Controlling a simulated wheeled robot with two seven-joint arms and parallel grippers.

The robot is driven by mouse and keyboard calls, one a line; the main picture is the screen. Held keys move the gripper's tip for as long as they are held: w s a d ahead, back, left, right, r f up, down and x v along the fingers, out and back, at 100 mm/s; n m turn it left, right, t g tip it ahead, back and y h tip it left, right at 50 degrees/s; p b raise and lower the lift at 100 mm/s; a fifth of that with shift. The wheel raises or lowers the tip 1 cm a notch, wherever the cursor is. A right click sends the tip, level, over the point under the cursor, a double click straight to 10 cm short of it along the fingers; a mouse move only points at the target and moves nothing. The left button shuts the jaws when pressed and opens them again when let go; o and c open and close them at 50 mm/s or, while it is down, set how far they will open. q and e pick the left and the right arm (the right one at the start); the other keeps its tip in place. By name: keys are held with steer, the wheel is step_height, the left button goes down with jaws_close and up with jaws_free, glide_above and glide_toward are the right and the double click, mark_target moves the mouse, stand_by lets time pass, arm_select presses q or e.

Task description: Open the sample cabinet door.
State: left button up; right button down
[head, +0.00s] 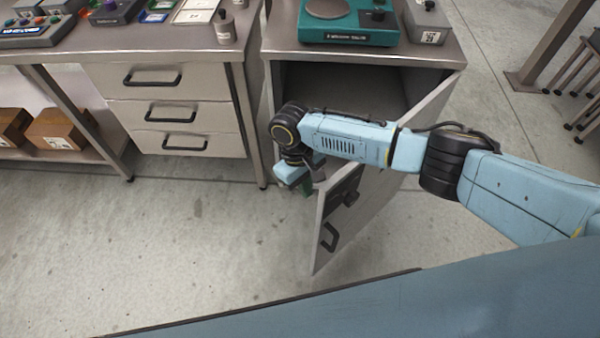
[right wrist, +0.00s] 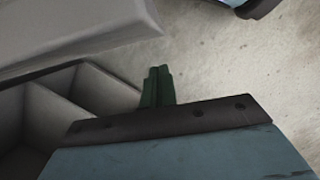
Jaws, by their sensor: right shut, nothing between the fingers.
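The sample cabinet (head: 272,95) stands under the teal device, and its dark interior shows. Its grey door (head: 372,190) stands well ajar, swung out toward me from the right side. A black handle (head: 330,237) and a dark fitting (head: 346,188) are on the door's outer face. My right arm reaches over the door from the right. My right gripper (head: 307,188) is partly hidden beside the door's free edge, on the inner side. In the right wrist view its green fingers (right wrist: 157,87) are together and empty. My left gripper is out of view.
A teal weigher (head: 348,22) and a small grey block (head: 427,22) stand on the cabinet top. A drawer unit (head: 175,110) is to the left, with cardboard boxes (head: 60,130) on a low shelf. A post (head: 550,45) stands at right. Floor (head: 190,225) before the drawers is clear.

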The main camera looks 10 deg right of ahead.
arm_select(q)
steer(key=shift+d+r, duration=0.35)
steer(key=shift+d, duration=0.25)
arm_select(e)
steer(key=shift+s+d+r, duration=0.1)
steer(key=shift+s+d, duration=0.3)
steer(key=shift+s, duration=0.25)
steer(key=shift+s+d+r, duration=0.1)
steer(key=shift+s+d, duration=0.25)
steer(key=shift+s, duration=0.3)
arm_select(q)
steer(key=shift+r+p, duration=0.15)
steer(key=shift+p, duration=0.2)
arm_select(e)
steer(key=shift+s, duration=0.1)
